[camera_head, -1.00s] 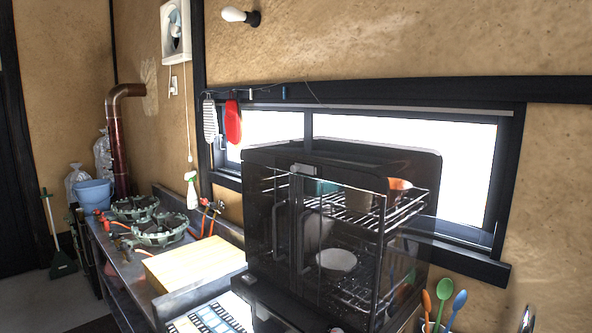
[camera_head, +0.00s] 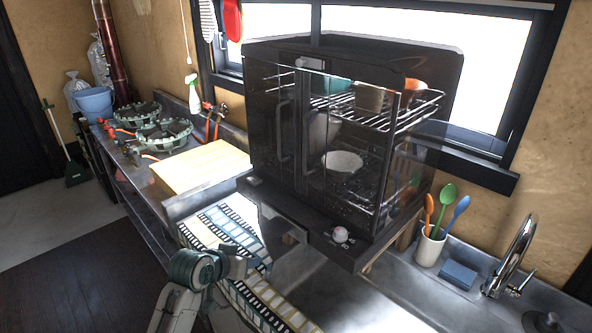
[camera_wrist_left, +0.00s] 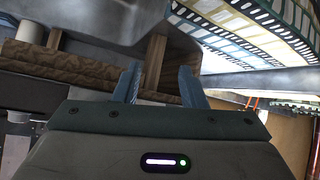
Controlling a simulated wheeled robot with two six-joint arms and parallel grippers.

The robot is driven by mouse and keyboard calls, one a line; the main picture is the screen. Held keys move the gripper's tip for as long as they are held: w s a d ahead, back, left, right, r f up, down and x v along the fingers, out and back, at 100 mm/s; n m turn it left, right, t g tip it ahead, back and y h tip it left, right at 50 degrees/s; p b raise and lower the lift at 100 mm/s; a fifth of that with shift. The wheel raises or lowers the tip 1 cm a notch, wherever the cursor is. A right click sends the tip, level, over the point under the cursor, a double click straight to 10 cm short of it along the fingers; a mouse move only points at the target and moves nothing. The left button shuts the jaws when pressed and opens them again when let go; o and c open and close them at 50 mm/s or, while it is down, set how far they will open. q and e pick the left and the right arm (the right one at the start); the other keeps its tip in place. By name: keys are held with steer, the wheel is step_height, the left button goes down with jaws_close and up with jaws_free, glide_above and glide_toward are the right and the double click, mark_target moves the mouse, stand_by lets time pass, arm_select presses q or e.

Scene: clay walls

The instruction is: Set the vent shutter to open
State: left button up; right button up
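The white wall fan unit, likely the vent, is out of the picture now; the earlier head view shows it high on the wall. A thin pull cord (camera_head: 186,40) hangs down the clay wall at the upper left of the head view. I cannot tell whether the shutter is open or shut. My left gripper (camera_wrist_left: 159,80) shows in the wrist view with its two blue fingers apart and nothing between them. In the head view my left arm is low, in front of the counter, far from the cord. My right gripper is not in view.
A black glass-doored dish cabinet (camera_head: 345,140) stands on the counter. Gas burners (camera_head: 160,135), a wooden board (camera_head: 200,168) and a green-white spray bottle (camera_head: 193,95) are left of it. A patterned cloth (camera_head: 265,300) hangs near my arm. The dark floor (camera_head: 85,240) at left is clear.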

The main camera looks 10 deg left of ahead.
arm_select(q)
steer(key=w+d+r+t+h, duration=0.15)
steer(key=w+r, duration=0.35)
steer(key=r, duration=0.7)
steer(key=m+t+h, duration=0.4)
steer(key=m+h, duration=0.1)
steer(key=h, duration=0.1)
glide_toward(298, 63)
steer(key=p+x, duration=0.4)
steer(key=x, duration=0.4)
steer(key=shift+r, duration=0.1)
steer(key=shift+w+d+y, duration=0.15)
steer(key=shift+w+y, duration=0.1)
steer(key=shift+w, duration=0.15)
steer(key=shift+c, duration=0.2)
jaws_close()
